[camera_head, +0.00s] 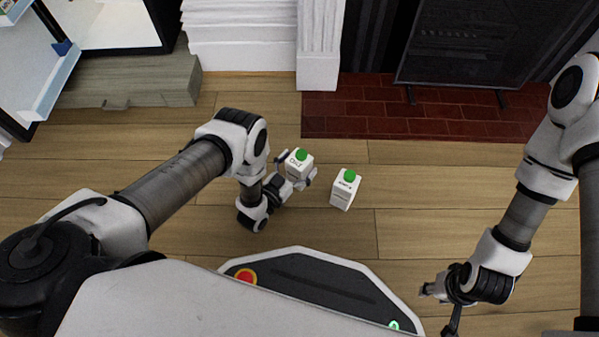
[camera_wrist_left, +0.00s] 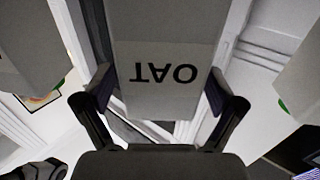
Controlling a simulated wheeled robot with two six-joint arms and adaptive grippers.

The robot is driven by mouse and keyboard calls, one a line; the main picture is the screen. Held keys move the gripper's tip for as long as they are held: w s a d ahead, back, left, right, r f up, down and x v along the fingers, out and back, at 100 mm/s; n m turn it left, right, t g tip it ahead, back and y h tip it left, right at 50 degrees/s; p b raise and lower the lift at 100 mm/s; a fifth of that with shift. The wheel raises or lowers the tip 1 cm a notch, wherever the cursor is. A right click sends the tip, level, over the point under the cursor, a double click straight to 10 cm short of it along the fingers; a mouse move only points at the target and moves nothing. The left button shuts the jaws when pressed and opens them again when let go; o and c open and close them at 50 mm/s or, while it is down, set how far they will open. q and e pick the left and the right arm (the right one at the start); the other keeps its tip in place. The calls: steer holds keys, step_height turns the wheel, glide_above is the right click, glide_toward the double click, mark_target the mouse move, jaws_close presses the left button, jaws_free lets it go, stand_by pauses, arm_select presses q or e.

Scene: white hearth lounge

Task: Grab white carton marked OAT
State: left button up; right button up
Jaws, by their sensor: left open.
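The white carton marked OAT (camera_head: 300,166) has a green cap and stands upright between the fingers of my left gripper (camera_head: 297,170). In the left wrist view the carton (camera_wrist_left: 163,45) fills the middle, its OAT lettering upside down. The fingers of my left gripper (camera_wrist_left: 160,95) are open, one on each side of it. I cannot tell whether either finger touches it. My right gripper (camera_head: 433,290) is far off at the lower right and holds nothing that I can see; its finger gap is too small to judge.
A second white carton (camera_head: 344,191) with a green cap stands close to the right; its label is too small to read. A red brick hearth (camera_head: 420,122) and a dark fire screen (camera_head: 465,45) lie beyond.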

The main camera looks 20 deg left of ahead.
arm_select(q)
steer(key=shift+w, duration=0.15)
steer(key=c, duration=1.7)
steer(key=shift+r, duration=0.1)
